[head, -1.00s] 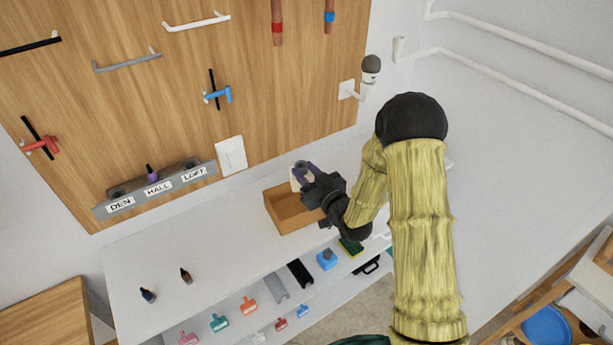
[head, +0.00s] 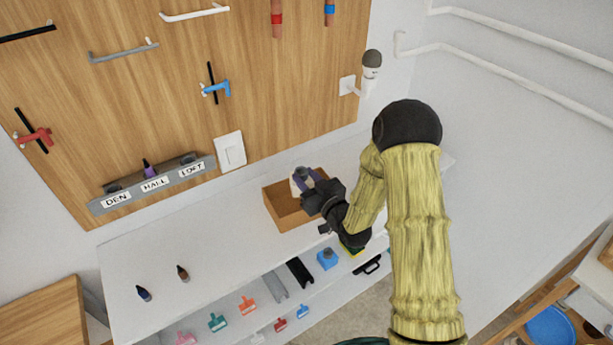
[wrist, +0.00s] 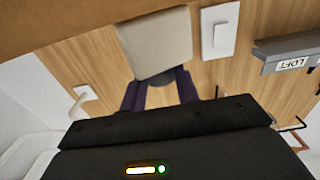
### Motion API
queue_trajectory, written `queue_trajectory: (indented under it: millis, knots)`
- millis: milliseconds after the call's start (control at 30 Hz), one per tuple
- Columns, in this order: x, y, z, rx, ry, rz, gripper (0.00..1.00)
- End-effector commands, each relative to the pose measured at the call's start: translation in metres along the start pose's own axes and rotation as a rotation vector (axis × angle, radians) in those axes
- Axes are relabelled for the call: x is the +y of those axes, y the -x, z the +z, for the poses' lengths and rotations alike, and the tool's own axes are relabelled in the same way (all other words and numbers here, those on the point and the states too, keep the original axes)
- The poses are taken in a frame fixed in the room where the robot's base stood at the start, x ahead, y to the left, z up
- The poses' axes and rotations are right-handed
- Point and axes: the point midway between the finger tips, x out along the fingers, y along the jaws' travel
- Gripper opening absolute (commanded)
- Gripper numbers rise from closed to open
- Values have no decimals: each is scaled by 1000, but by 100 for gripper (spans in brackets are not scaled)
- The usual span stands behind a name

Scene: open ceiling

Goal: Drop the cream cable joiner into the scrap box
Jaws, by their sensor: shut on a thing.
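The cream cable joiner (wrist: 155,42) is a pale block held between the purple fingers of my gripper (wrist: 160,88) in the wrist view. In the head view my gripper (head: 304,179) is shut on the joiner (head: 296,186), of which only a small part shows. The scrap box (head: 278,216) is an open brown box on the white counter. In the head view the gripper and joiner overlap the box opening. How deep they are, and whether the joiner touches the box, I cannot tell. My gripper hides the box's right part.
Two small dark bottles (head: 183,273) (head: 144,294) stand on the counter at left. A labelled grey rack (head: 150,186) and a white switch plate (head: 230,152) are on the wooden wall board. Several coloured items lie on the shelf below. The counter left of the box is mostly clear.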

Motion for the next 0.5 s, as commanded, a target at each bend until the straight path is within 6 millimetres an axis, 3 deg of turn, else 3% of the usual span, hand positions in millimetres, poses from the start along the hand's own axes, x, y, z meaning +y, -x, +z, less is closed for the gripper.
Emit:
queue_trajectory:
  millis: [133,500]
  knots:
    - [0,0,12,1,0,0,8]
    - [0,0,13,1,0,0,8]
